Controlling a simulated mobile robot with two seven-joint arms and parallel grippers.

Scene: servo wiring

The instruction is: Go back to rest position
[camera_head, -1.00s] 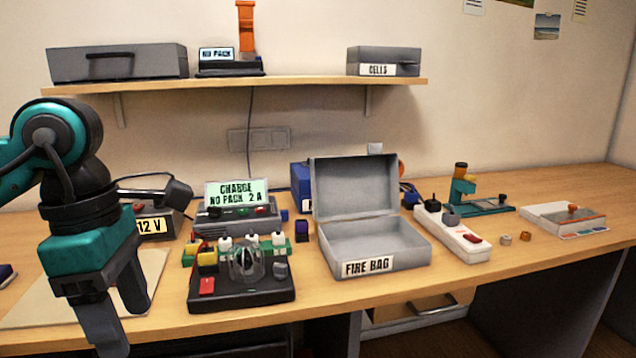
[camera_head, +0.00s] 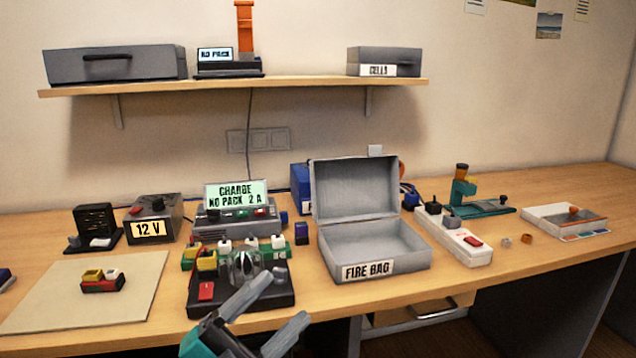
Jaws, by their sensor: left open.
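My left gripper (camera_head: 272,308) shows at the bottom middle of the head view, with its two grey fingers apart and nothing between them. One finger overlaps the front of the black device with a red switch and a clear dome (camera_head: 243,268). I cannot tell whether it touches that device. The rest of my left arm is out of frame below. My right gripper is not in view.
A beige mat (camera_head: 50,300) holds a small block with yellow and white connectors (camera_head: 103,281). The 12 V supply (camera_head: 155,217), charger (camera_head: 238,222), open FIRE BAG box (camera_head: 385,262) and white power strip (camera_head: 455,238) stand on the table. The front right tabletop is mostly clear.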

